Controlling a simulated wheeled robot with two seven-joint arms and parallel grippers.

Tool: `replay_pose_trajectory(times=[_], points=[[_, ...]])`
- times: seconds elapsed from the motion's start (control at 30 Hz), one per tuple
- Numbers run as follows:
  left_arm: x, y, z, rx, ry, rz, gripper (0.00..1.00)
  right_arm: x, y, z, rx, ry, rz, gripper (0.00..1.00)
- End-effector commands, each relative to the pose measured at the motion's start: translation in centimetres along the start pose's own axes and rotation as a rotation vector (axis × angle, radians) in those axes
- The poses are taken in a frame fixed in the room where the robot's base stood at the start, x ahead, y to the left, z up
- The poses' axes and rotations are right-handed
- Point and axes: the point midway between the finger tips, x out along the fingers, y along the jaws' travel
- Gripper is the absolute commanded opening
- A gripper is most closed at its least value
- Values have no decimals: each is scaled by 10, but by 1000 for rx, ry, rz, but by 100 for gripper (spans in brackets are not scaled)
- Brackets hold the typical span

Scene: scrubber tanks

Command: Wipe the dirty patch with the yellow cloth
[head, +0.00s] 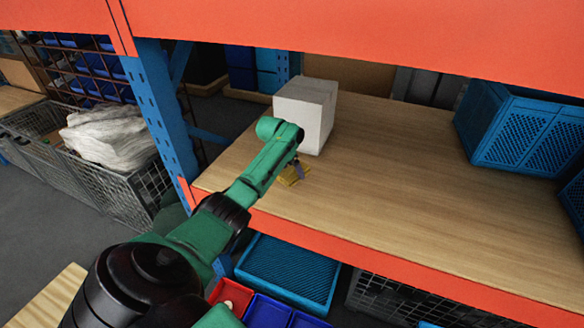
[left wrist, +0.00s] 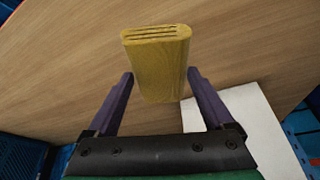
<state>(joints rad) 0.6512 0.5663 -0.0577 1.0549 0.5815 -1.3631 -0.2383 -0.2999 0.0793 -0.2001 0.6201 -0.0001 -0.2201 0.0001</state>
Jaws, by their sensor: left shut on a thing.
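The yellow cloth (head: 289,177) is a folded yellow block low over or on the wooden shelf board (head: 420,165), near its left front part. I cannot tell whether it touches the board. In the left wrist view the cloth (left wrist: 156,62) sits between the two purple fingers, its layered end facing up in the picture. My left gripper (head: 298,172) is shut on it; it also shows in the left wrist view (left wrist: 158,80). I see no dirty patch on the bare board in either view. My right gripper is not in view.
A white box (head: 304,112) stands on the shelf just behind my left gripper. A blue crate (head: 520,135) stands at the right. A blue upright (head: 165,115) is at the left, and an orange beam (head: 360,30) crosses above. The middle of the board is clear.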

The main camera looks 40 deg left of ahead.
Motion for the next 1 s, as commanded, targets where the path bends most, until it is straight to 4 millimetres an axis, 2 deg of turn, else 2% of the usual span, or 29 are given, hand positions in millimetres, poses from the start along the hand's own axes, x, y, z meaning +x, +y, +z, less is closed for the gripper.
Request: replay_pose_trajectory(times=[0.1,0.37,0.67,1.0], points=[[-6,0,-2,1,0,0,24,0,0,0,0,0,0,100],[-8,0,-3,0,1,0,24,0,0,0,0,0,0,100],[-33,0,-14,0,2,0,24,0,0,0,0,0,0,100],[-34,0,-14,0,0,0,24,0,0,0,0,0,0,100]])
